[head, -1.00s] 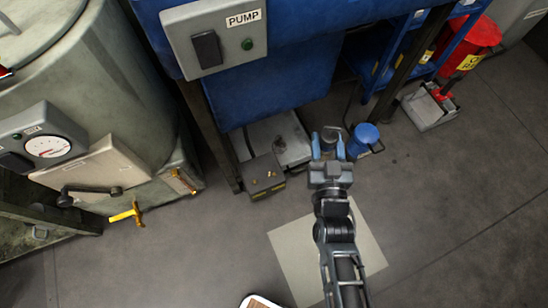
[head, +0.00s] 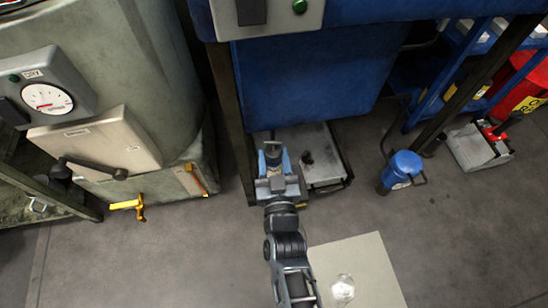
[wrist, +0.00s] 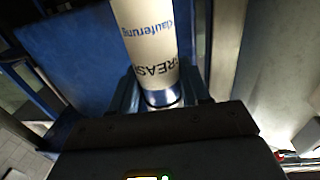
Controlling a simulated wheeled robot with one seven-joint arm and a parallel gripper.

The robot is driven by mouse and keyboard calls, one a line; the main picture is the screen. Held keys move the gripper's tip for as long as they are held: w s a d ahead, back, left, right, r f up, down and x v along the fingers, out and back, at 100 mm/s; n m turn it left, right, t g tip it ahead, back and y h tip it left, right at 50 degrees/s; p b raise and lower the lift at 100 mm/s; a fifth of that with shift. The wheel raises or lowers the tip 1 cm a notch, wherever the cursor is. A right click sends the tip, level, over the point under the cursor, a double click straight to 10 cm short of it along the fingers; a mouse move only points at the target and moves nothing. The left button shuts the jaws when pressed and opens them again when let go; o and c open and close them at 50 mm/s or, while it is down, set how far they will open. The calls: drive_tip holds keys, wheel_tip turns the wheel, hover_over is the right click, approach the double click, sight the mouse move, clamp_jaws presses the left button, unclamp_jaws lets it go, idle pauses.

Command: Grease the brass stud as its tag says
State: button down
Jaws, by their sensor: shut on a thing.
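My gripper (head: 272,158) is shut on a white cylinder lettered GREASE (wrist: 148,45), which stands up between the fingers in the wrist view. In the head view the gripper is low in front of the blue machine, at the left end of a grey metal tray (head: 325,180) with a dark round fitting. The gripper and arm cover the spot where a small dark box with brass pieces showed before. I cannot make out the brass stud or its tag now.
A blue can with a handle (head: 400,170) stands right of the tray. A grey bin (head: 478,148) and a red container (head: 525,90) are further right. A pale mat (head: 365,265) with a clear shiny thing (head: 343,288) lies on the floor. A yellow valve handle (head: 130,205) sticks out at left.

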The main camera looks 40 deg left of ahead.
drive_tip(key=shift+f+b, duration=1.85)
drive_tip(key=shift+f, duration=0.25)
drive_tip(key=shift+f+b, duration=0.6)
drive_tip(key=shift+f, duration=0.25)
